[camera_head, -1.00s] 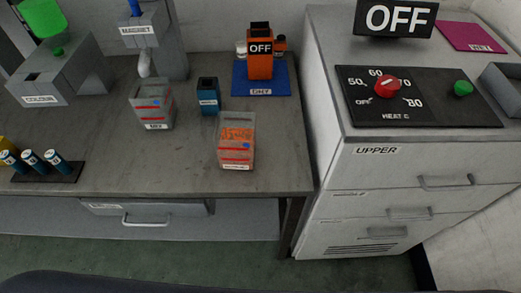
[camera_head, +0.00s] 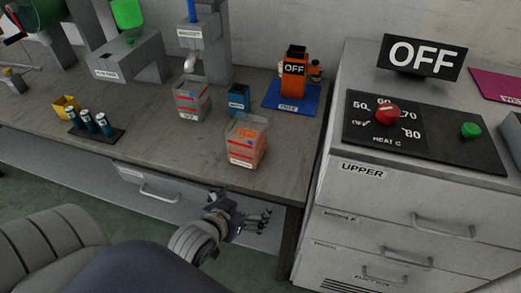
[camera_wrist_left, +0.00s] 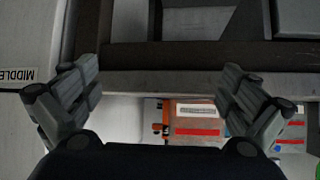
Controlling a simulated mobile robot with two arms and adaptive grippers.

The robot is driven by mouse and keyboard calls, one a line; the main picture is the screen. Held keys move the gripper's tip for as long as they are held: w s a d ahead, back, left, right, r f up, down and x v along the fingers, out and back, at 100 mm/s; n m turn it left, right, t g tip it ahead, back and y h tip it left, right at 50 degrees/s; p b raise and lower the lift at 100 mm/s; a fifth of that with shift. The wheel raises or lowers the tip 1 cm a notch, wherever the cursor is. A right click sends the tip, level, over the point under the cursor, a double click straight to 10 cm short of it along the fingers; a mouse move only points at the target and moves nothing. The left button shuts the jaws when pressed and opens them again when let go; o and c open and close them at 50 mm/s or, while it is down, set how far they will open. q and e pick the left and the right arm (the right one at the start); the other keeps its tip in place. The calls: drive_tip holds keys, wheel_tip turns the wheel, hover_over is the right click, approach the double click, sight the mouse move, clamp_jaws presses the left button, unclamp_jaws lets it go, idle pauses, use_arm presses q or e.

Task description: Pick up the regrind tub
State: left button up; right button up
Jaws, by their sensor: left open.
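The regrind tub (camera_head: 246,143) is a clear tub with orange contents, red lines and a white label too small to read surely. It stands upright near the bench's front edge. My left gripper (camera_head: 262,221) is open and empty, in front of and below the bench edge, apart from the tub. In the left wrist view the tub (camera_wrist_left: 195,133) shows beyond and between the spread fingers (camera_wrist_left: 160,88). My right gripper is not in view.
Another clear tub (camera_head: 191,99) and a blue cup (camera_head: 238,99) stand behind the regrind tub. An orange dryer (camera_head: 294,76) sits on a blue mat (camera_head: 282,104). The drawer cabinet (camera_head: 378,195) rises at the right. The bench (camera_head: 180,146) is clear left of the tub.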

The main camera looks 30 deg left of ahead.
use_arm(q)
drive_tip(key=w+a+r+n+t+y, duration=0.1)
drive_tip(key=w+a+r+t, duration=0.1)
drive_tip(key=a+r+t, duration=0.3)
drive_tip(key=t+y, duration=0.1)
drive_tip(key=t, duration=0.1)
approach(238, 138)
drive_tip(key=w, duration=0.4)
drive_tip(key=shift+w+a+n, duration=0.1)
drive_tip(key=shift+a+n, duration=0.2)
drive_tip(key=shift+a, duration=0.1)
drive_tip(key=w, duration=0.5)
drive_tip(key=shift+a+p, duration=0.35)
drive_tip(key=shift+p, duration=0.05)
drive_tip(key=shift+w+r, duration=0.15)
drive_tip(key=shift+w, duration=0.4)
drive_tip(key=w+p, duration=0.1)
drive_tip(key=w, duration=0.3)
drive_tip(key=shift+w+a+r, duration=0.15)
